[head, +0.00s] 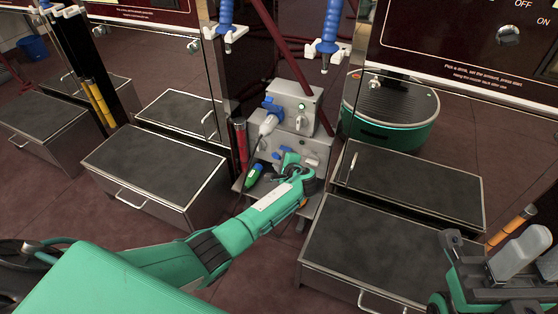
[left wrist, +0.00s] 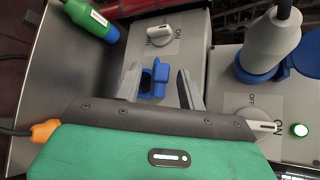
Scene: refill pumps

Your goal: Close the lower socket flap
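The lower socket (left wrist: 153,82) is blue, on the lower grey box (head: 318,149). Its blue flap (left wrist: 160,70) stands up, away from the dark opening, so the socket looks open. My left gripper (head: 288,164) is at this box; in the left wrist view its two fingers (left wrist: 160,86) are apart, one on each side of the socket and flap. Nothing is held between them, and I cannot tell whether either finger touches the flap. My right gripper (head: 518,260) is at the lower right, far from the socket; its grey fingers overlap in view.
A white plug (left wrist: 270,45) sits in the upper socket beside its blue flap (left wrist: 307,52). A green plug with a blue tip (left wrist: 92,18) lies on the metal shelf. Rotary switches (left wrist: 166,35) flank the sockets. Dark-topped metal steps (head: 160,165) stand around.

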